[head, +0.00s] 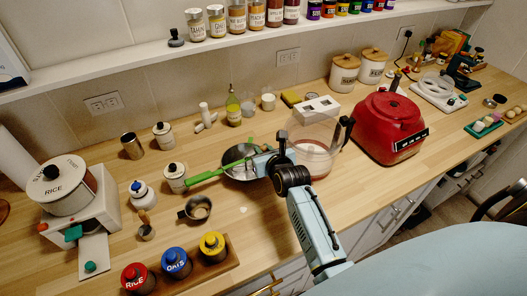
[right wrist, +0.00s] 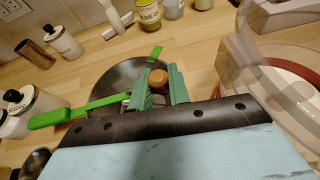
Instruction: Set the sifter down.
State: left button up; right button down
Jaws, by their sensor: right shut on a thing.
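The sifter looks to be the round dark metal bowl (head: 236,155) with a long green handle (head: 205,177) pointing left and a small green tab on its far rim. It also shows in the right wrist view (right wrist: 118,80), low over the counter; I cannot tell whether it touches the wood. My right gripper (head: 264,163) is at the bowl's near right side. In the right wrist view its green fingers (right wrist: 158,88) are shut on a brown rounded knob (right wrist: 158,76), seemingly part of the sifter. The gripper hides the bowl's near side. My left gripper is not in view.
A clear bowl (head: 312,145) stands close right of the gripper, with a red appliance (head: 388,128) beyond. A metal cup (head: 196,208) and white canisters (head: 175,177) stand left. Labelled jars (head: 175,262) sit in a wooden rack in front. Bare counter (head: 255,222) lies nearer me.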

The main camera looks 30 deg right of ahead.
jog(key=c, duration=1.3)
grip_release()
jog(key=shift+f, duration=0.15)
jog(key=shift+s+r, duration=0.1)
jog(key=shift+r, duration=0.1)
jog(key=v, duration=1.1)
jog(key=shift+s+p, duration=0.35)
jog(key=shift+s, duration=0.05)
